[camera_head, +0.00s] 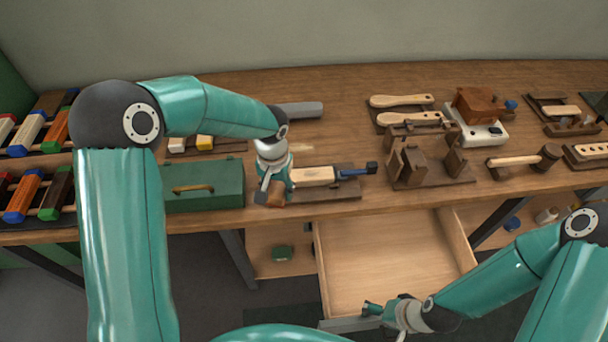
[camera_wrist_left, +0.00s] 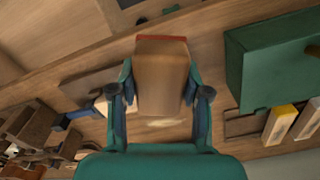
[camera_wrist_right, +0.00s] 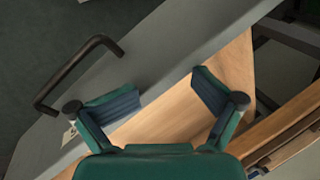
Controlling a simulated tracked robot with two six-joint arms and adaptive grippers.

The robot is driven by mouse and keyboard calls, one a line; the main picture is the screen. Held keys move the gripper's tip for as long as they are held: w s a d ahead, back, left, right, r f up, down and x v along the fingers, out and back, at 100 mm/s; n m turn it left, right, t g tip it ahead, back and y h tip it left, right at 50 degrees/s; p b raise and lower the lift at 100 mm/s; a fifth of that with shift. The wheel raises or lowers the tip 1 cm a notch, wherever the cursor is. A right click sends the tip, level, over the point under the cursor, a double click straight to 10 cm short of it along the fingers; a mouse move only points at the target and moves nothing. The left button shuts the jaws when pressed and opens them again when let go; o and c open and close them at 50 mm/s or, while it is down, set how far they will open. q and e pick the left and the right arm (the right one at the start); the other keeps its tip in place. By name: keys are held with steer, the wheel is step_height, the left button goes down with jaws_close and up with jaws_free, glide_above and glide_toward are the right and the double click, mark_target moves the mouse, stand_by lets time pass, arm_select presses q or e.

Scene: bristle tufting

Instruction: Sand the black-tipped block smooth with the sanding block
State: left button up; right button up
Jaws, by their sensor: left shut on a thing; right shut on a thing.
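My left gripper (camera_head: 277,192) is shut on a brown wooden block with a reddish end layer, which looks like the sanding block (camera_wrist_left: 162,75). It holds it near the bench's front edge, beside a fixture (camera_head: 345,190). A pale wooden block (camera_head: 313,176) lies in that fixture by a blue clamp (camera_head: 371,168). The pale block's left end is hidden behind my gripper, and I cannot see a black tip on it. My right gripper (camera_head: 368,309) is at the front of the open drawer, fingers astride the grey drawer front (camera_wrist_right: 150,70).
The open, empty drawer (camera_head: 385,255) juts out below the bench. A green box (camera_head: 203,187) stands left of my left gripper. Wooden fixtures (camera_head: 430,170) and a white device (camera_head: 480,132) stand to the right. Racks of colour-tipped blocks (camera_head: 40,190) are at far left.

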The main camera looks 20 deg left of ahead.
arm_select(q)
steer(key=shift+f, duration=0.1)
arm_select(e)
steer(key=shift+w+d+f, duration=0.15)
steer(key=shift+f, duration=0.05)
